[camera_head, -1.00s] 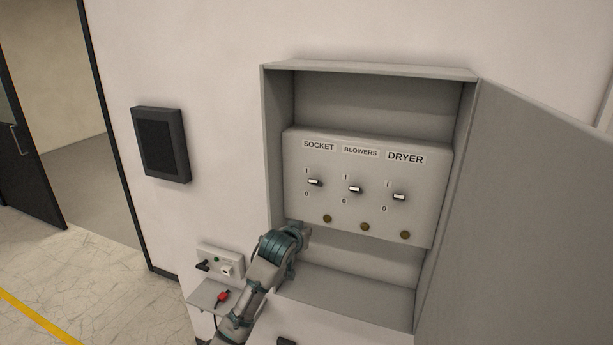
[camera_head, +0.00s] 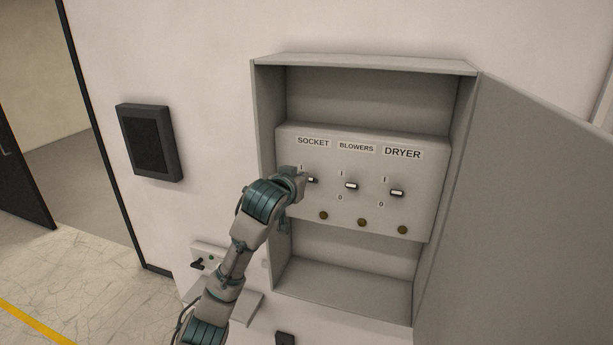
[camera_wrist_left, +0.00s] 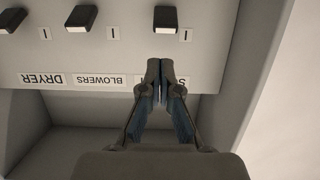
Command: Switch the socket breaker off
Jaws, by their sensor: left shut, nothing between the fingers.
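The socket breaker is a small black-and-white switch (camera_head: 314,180) under the SOCKET label, at the left of a grey panel (camera_head: 290,150) in an open wall cabinet. In the left wrist view, which is upside down, the socket switch (camera_wrist_left: 166,19) shows whole, just beyond the fingertips. My left gripper (camera_wrist_left: 160,68) is shut and empty, its tips over part of the SOCKET label in that view. In the head view my left gripper (camera_head: 297,184) is at the switch's left and hides the 0 mark below it. I cannot tell whether it touches the panel.
The BLOWERS switch (camera_head: 352,185) and DRYER switch (camera_head: 397,193) stand to the right, with brass-coloured round knobs below. The cabinet's side wall (camera_head: 265,130) is close left of my gripper. The open door (camera_head: 520,200) fills the right. A wall socket (camera_head: 207,257) sits lower left.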

